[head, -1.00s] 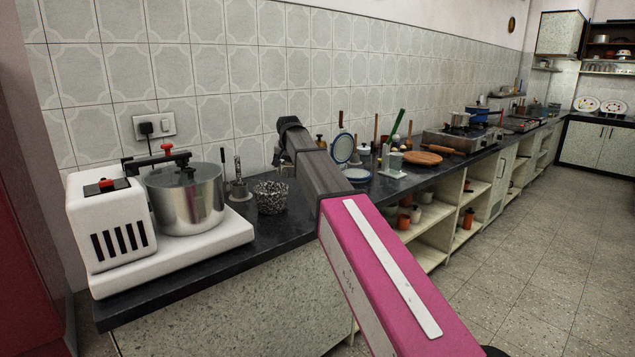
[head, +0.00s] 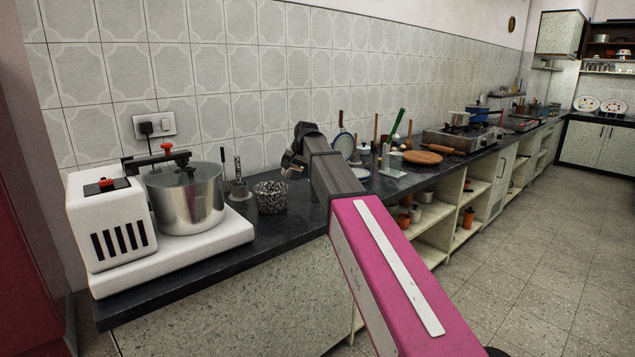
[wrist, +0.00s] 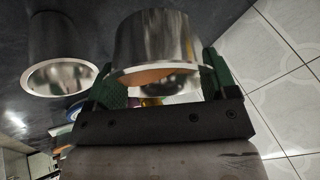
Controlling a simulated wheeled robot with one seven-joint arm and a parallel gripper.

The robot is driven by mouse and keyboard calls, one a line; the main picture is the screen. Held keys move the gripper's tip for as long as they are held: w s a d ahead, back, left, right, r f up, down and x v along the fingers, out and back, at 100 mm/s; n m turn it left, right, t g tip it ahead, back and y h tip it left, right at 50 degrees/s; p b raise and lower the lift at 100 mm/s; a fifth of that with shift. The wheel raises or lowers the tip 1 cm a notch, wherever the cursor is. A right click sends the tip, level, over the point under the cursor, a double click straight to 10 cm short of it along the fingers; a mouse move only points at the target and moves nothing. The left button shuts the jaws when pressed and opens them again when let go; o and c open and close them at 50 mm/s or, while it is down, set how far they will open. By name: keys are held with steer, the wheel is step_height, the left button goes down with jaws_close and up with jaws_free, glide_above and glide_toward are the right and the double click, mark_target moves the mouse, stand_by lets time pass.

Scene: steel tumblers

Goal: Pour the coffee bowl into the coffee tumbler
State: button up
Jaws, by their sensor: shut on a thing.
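My gripper (wrist: 160,78) is shut on a shiny steel vessel (wrist: 158,38), apparently the coffee bowl, with a green finger on each side. Its rim faces the camera, and an orange-brown patch shows inside; I cannot tell coffee from reflection. A second steel vessel with a pale rim, apparently the coffee tumbler (wrist: 62,76), is at left in the wrist view, apart from the held one. In the head view my gripper (head: 292,163) is over the counter, right of the speckled pot, and mostly hidden by my own arm. Neither steel vessel shows clearly there.
The speckled pot (head: 271,198) stands left of my gripper on the dark counter (head: 240,262). A white machine (head: 110,225) with a steel drum (head: 186,197) is further left. A tiled wall (head: 250,70) is behind. A wooden board (head: 423,157) and several utensils are to the right.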

steer(key=shift+s+d+f+y, duration=0.15)
steer(key=shift+d+f+y, duration=0.2)
steer(key=shift+d+y, duration=0.3)
steer(key=shift+d+r, duration=0.2)
steer(key=shift+r, duration=0.05)
steer(key=shift+s+d+r+m+t+y, duration=0.15)
steer(key=shift+d+r+m+t+y, duration=0.2)
steer(key=shift+d+r+y, duration=0.45)
stand_by(0.5)
steer(key=shift+s+d+r+t+y, duration=0.1)
steer(key=shift+d+r+t+y, duration=0.2)
steer(key=shift+y, duration=0.45)
stand_by(0.5)
steer(key=shift+d+r+m+t+y+p, duration=0.25)
steer(key=shift+m+y+p, duration=0.1)
steer(key=shift+y, duration=0.45)
stand_by(0.7)
steer(key=shift+d+f+y, duration=0.2)
steer(key=shift+f+y, duration=0.35)
steer(key=shift+y, duration=0.15)
stand_by(0.6)
steer(key=shift+s+d+r+m+t+y+p, duration=0.2)
steer(key=shift+d+m+t+y+p, duration=0.3)
steer(key=shift+t+y, duration=0.25)
stand_by(1.0)
